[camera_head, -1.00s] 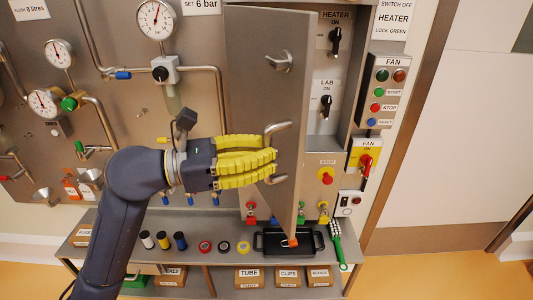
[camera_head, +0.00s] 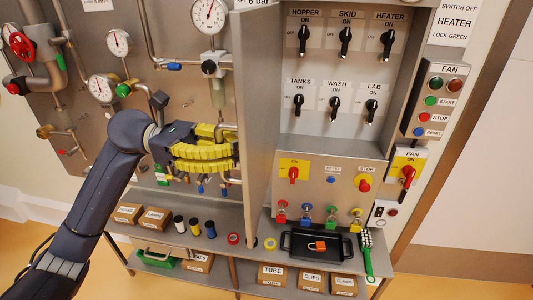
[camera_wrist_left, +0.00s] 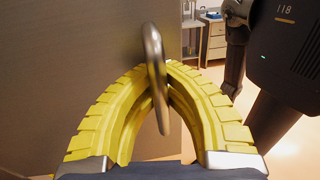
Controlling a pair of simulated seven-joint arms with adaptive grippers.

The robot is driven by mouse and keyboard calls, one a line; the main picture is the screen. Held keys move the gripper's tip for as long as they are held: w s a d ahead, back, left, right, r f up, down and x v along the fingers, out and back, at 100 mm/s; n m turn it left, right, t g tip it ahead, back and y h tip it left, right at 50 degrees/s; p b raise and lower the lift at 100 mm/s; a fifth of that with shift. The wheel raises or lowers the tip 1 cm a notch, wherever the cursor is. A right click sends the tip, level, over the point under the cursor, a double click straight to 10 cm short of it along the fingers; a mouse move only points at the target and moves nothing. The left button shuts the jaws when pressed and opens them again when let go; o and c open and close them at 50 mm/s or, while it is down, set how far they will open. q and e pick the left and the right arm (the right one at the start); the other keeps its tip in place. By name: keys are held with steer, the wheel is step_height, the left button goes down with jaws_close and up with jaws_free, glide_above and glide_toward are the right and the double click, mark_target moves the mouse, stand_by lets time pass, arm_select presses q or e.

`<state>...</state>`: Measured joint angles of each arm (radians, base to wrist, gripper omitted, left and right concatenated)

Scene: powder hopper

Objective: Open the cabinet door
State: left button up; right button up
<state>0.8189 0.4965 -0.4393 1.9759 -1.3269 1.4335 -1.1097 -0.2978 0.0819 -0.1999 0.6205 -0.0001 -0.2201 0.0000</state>
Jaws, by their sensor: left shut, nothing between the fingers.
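The grey metal cabinet door (camera_head: 258,120) stands wide open, swung out to the left and seen nearly edge-on in the head view. Its flat face fills the left of the left wrist view (camera_wrist_left: 70,60). A curved metal handle (camera_wrist_left: 153,65) sticks out from the door there. My left gripper (camera_head: 234,153), with yellow ribbed fingers, is on the left side of the door at the handle. Its fingers are shut, tips together (camera_wrist_left: 168,66), with the handle crossing in front of them. I cannot tell whether they touch it. My right gripper is not in view.
The opened cabinet shows black switches (camera_head: 345,40) and a lower panel with a red knob (camera_head: 293,174). Below is a shelf with a black tray (camera_head: 300,250), padlocks and a green brush (camera_head: 367,262). Gauges and pipes (camera_head: 120,42) line the wall at left.

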arm_select(q)
steer(key=o, duration=0.8)
steer(key=shift+d, duration=0.2)
steer(key=shift+a, duration=0.1)
steer(key=v, duration=1.2)
